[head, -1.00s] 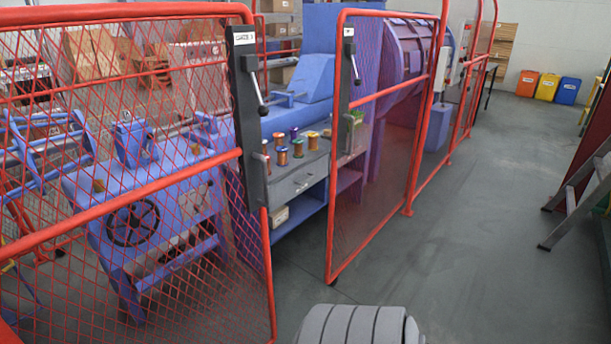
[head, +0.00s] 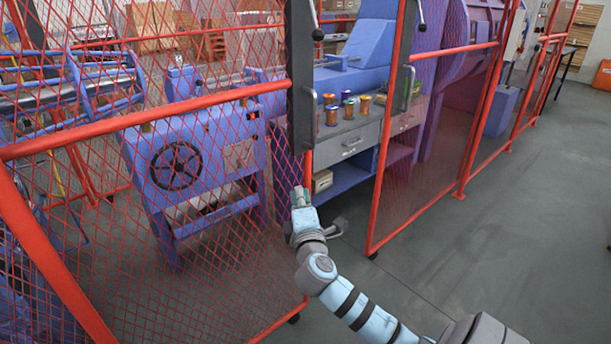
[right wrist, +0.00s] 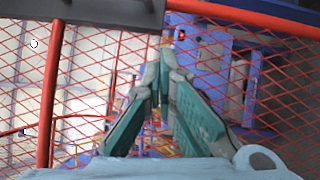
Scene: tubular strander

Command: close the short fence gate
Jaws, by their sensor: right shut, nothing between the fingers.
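Two red-framed mesh gate panels stand with a gap between them. I cannot tell for sure which is the short one. The left panel (head: 150,115) is wide, with a dark latch plate (head: 301,80) on its edge. The right panel (head: 425,160) looks narrower and has its own plate (head: 403,95) and handle. My right gripper (head: 299,193) is shut and empty, close to the lower edge post of the left panel; contact is unclear. In the right wrist view its green fingers (right wrist: 163,65) meet at the tips before the red mesh. My left gripper is not in view.
Behind the gap is a grey cabinet (head: 350,142) with several coloured spools on top. A blue machine with a black handwheel (head: 175,165) is behind the left mesh. A caster (head: 373,255) sits under the right panel. Grey floor (head: 470,250) is clear at right.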

